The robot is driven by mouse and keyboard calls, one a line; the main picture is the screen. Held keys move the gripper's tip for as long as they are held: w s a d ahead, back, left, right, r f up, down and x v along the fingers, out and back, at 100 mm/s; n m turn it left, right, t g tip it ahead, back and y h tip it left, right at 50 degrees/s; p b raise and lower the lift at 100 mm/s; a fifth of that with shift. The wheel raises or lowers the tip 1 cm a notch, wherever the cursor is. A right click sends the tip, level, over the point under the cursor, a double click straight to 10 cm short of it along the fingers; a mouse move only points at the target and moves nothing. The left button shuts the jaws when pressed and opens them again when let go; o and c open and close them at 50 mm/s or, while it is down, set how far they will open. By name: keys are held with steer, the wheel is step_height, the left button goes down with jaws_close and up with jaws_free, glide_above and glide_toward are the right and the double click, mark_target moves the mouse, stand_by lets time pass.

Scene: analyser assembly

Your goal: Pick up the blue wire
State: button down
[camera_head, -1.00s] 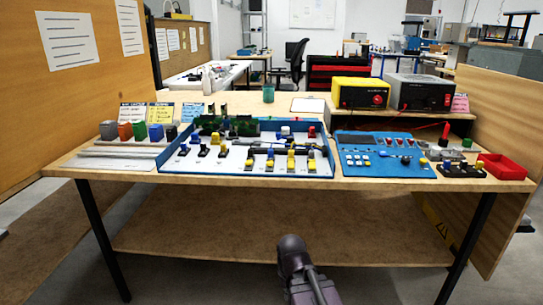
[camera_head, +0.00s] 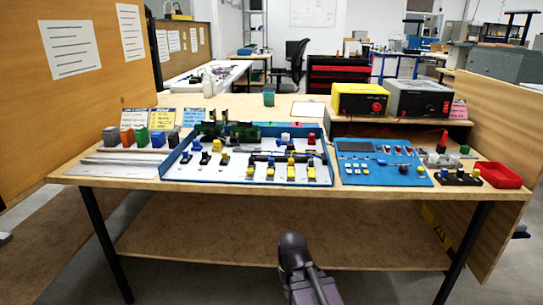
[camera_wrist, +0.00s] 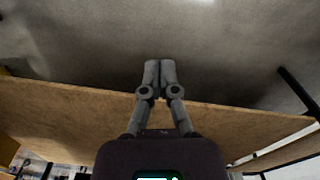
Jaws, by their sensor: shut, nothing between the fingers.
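I cannot make out a blue wire in either view. In the head view, a row of small coloured blocks stands at the bench's left end, one of them a blue block (camera_head: 158,139). A blue-rimmed tray (camera_head: 163,171) with electronic parts and dark cables lies in the middle of the bench. My gripper (camera_wrist: 160,64) shows in the wrist view with both fingertips together and nothing between them. Bare grey floor lies beyond it, apart from any part. In the head view my arm is low in front of the bench, and the fingers cannot be seen.
The wooden bench (camera_head: 105,178) has dark legs and a lower shelf (camera_head: 270,243). A blue panel (camera_head: 385,172) and a red bin (camera_head: 499,175) are on its right. A yellow power unit (camera_head: 360,100) stands behind. Wooden partitions rise at both sides.

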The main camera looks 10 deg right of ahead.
step_height(320, 180, up, 3)
steer(key=shift+r+p, duration=0.1)
steer(key=shift+p, duration=0.95)
